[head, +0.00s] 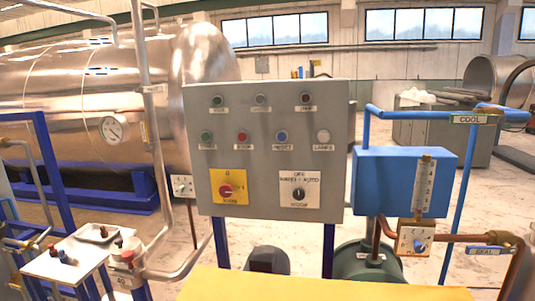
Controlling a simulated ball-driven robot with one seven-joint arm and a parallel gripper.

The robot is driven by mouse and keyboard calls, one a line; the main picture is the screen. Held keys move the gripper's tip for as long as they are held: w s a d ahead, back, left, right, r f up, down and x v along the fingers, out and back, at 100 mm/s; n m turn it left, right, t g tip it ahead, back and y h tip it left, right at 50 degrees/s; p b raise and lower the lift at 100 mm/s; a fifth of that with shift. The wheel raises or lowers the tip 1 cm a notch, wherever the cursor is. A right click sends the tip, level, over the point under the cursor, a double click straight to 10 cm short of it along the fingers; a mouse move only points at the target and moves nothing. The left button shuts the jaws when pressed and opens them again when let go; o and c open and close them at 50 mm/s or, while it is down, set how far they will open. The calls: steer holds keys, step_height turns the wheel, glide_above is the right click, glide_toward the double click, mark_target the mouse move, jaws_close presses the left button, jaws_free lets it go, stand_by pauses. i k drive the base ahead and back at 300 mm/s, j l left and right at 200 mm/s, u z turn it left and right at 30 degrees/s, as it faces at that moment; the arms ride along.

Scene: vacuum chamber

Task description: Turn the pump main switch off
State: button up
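A grey control panel (265,160) stands upright on blue legs in the middle of the head view. At its lower left is a yellow plate with a red rotary switch (226,191), which looks like the main switch. A "0" is marked above the knob and a small mark is to its right. The knob's exact pointing direction is too small to tell. At the lower right, a white plate carries a black selector switch (299,194) with small lettering above it. My gripper is not in the picture, and nothing covers the panel's switches.
Several lamps and push buttons (242,136) line the panel above the switches. A yellow surface (315,287) crosses the bottom foreground. A blue box (385,183) with a flow gauge and pipes stands at right. A white side table (75,257) and pipes are at left, before a large steel tank (75,95).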

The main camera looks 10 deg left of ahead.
mark_target(226, 189)
steer(key=i+j, duration=0.15)
steer(key=i, duration=0.45)
steer(key=i+j, duration=0.2)
steer(key=i, duration=0.35)
steer(key=i+j, duration=0.15)
steer(key=i, duration=0.45)
steer(key=j+u, duration=0.05)
